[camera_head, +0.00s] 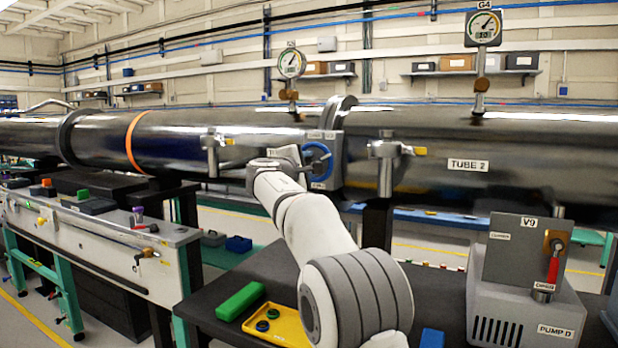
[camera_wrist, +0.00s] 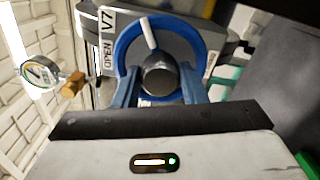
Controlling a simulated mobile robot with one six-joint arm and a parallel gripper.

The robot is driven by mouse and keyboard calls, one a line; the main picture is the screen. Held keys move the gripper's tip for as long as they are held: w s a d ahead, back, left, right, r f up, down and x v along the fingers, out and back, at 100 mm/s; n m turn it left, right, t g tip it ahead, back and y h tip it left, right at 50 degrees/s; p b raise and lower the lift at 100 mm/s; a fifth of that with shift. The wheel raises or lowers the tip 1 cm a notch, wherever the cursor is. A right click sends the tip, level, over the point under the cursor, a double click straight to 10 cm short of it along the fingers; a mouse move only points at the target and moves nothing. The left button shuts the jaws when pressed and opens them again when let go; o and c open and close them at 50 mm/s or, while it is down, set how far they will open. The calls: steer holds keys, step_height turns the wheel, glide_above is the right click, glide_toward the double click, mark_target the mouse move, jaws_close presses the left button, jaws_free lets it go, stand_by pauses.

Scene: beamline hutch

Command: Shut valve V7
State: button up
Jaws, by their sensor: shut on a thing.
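Valve V7 is a blue handwheel (camera_wrist: 127,45) with a dark round hub (camera_wrist: 160,75) and a white pointer line toward its upper left. A sideways label (camera_wrist: 107,45) beside it reads V7 and OPEN. In the head view, the blue wheel (camera_head: 330,163) sits on a grey block at the joint of the big dark tube. My gripper (camera_wrist: 160,92) is shut on the handwheel, with one finger on either side of the hub. In the head view, my gripper (camera_head: 291,158) reaches the wheel from the left, and its fingertips are hard to make out.
Gauges G4 (camera_head: 484,27) and another (camera_head: 292,63) stand above the tube. Clamps with yellow tips flank the wheel. Below, the dark table holds a yellow tray (camera_head: 284,328), a green block (camera_head: 240,301) and pump D (camera_head: 528,310) with valve V9 (camera_head: 553,265).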

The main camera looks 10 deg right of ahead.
steer(key=m+b, duration=0.3)
steer(key=m, duration=0.4)
steer(key=m+b, duration=0.3)
steer(key=m, duration=0.5)
steer(key=m+b, duration=0.4)
steer(key=m, duration=0.4)
steer(key=shift+w+f, duration=0.1)
steer(key=shift+f, duration=0.25)
steer(key=shift+m, duration=0.3)
steer(key=o, duration=1)
steer(key=shift+r, duration=0.15)
steer(key=shift+a, duration=0.1)
